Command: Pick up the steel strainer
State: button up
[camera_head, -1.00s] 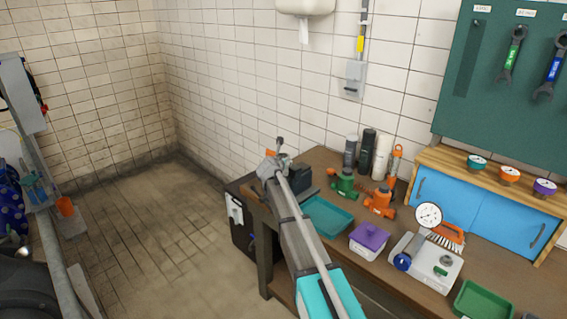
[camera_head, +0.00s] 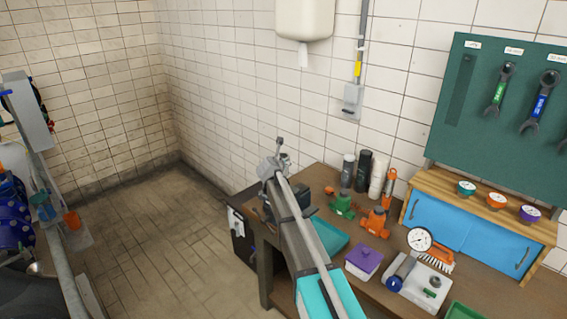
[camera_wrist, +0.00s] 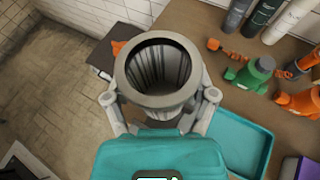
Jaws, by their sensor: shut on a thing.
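The steel strainer (camera_wrist: 160,101) is a grey round cup with a wide flat rim and ribbed inner walls. In the wrist view it is upright with its open mouth toward the camera. My gripper (camera_wrist: 160,94) is shut on it, with one finger on each side of its body below the rim. In the head view my gripper (camera_head: 272,166) is above the left end of the workbench, and the strainer is too small and covered there to make out clearly. The strainer's underside is hidden.
The workbench (camera_head: 392,274) holds a teal tray (camera_head: 328,238), a green valve (camera_head: 343,207), an orange valve (camera_head: 376,222), a purple-lidded box (camera_head: 364,260), a gauge (camera_head: 419,240) and several bottles. A dark cabinet (camera_head: 240,240) stands at the bench's left end. The floor left of it is clear.

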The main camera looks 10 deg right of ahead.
jog(key=shift+r+p, duration=1.85)
jog(key=shift+r, duration=0.45)
jog(key=shift+f, duration=0.1)
